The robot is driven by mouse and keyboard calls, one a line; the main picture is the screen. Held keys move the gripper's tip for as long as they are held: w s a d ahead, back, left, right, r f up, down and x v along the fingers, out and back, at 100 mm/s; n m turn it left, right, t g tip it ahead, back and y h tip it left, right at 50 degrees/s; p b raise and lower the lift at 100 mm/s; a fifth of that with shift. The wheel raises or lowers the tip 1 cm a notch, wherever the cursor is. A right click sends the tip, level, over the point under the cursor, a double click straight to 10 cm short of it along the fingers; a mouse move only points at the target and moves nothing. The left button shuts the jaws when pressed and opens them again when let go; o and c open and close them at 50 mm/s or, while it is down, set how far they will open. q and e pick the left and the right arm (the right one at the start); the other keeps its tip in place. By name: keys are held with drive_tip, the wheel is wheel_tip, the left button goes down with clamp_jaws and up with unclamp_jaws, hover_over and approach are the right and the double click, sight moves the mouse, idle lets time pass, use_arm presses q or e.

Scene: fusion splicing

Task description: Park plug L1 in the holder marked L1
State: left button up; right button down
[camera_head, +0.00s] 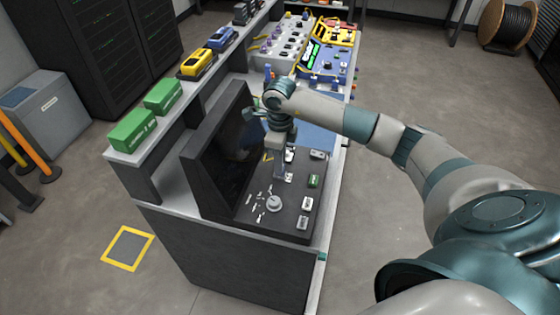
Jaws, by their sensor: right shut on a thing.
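My right gripper (277,166) comes in from the right and points down over the dark work panel (248,222) on the bench. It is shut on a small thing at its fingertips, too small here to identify. Several small pale and metallic parts (262,200) lie on the panel just in front of it, beside a round silver knob (273,203). I cannot read any L1 mark, so I cannot tell which part is plug L1 or which holder is L1. My left gripper is not in view.
A dark upright screen (220,150) stands close left of the gripper. Small grey blocks (307,203) and a green block (314,181) sit along the panel's right side. A shelf behind holds green boxes (132,130) and a yellow device (197,63). Open floor lies right of the bench.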

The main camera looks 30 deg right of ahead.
drive_tip(key=shift+f, duration=0.3)
drive_tip(key=c, duration=1.6)
unclamp_jaws()
drive_tip(key=shift+r+b, duration=0.15)
drive_tip(key=shift+b, duration=0.15)
drive_tip(key=shift+r, duration=0.5)
drive_tip(key=shift+r+b, duration=2.15)
drive_tip(key=shift+r, duration=5.9)
